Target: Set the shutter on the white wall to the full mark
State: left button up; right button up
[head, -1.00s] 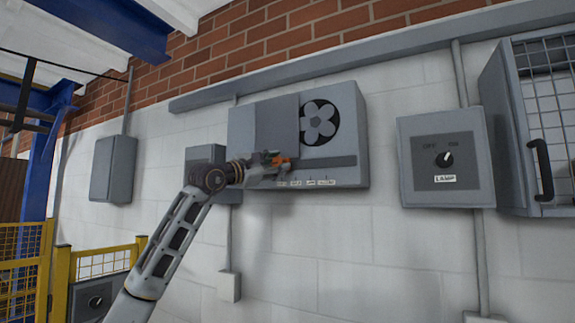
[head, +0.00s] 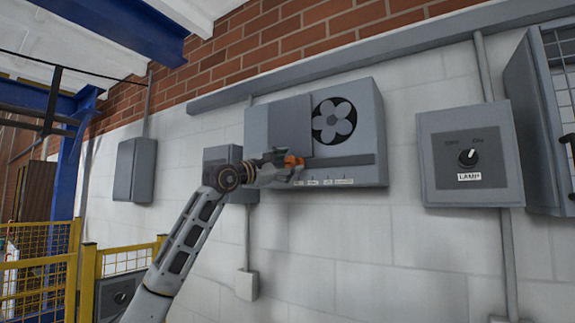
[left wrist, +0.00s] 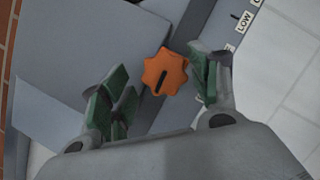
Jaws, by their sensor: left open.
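The shutter is a grey plate (head: 290,122) on the fan box on the white wall. It covers the left part of the box, and the fan (head: 334,120) shows to its right. An orange lobed knob (head: 293,160) sits at the plate's lower edge. In the left wrist view the knob (left wrist: 164,76) lies between the green-padded fingers of my open left gripper (left wrist: 162,92), with gaps on both sides. In the head view this gripper (head: 284,170) is at the knob and partly hides it. My right gripper is not in view.
A lamp switch box (head: 470,155) and a mesh-door cabinet (head: 540,110) are on the wall to the right. Grey boxes (head: 135,170) hang to the left. A yellow mesh fence (head: 40,270) stands at lower left. The wall below the fan box is clear.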

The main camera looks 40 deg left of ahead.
pick_arm(q)
jog(key=shift+d, duration=0.15)
jog(key=shift+s+f, duration=0.15)
jog(key=shift+s+f, duration=0.1)
jog(key=shift+s, duration=0.05)
jog(key=shift+v, duration=0.8)
jog(key=shift+s+a+f, duration=0.15)
jog(key=shift+s+a, duration=0.1)
jog(key=shift+s, duration=0.15)
jog(key=shift+s+a+f, duration=0.1)
jog(key=shift+s, duration=0.15)
jog(key=shift+s+d, duration=0.25)
jog(key=shift+s, duration=0.45)
jog(key=shift+s+f, duration=0.1)
jog(key=shift+s, duration=0.2)
jog(key=shift+s, duration=0.1)
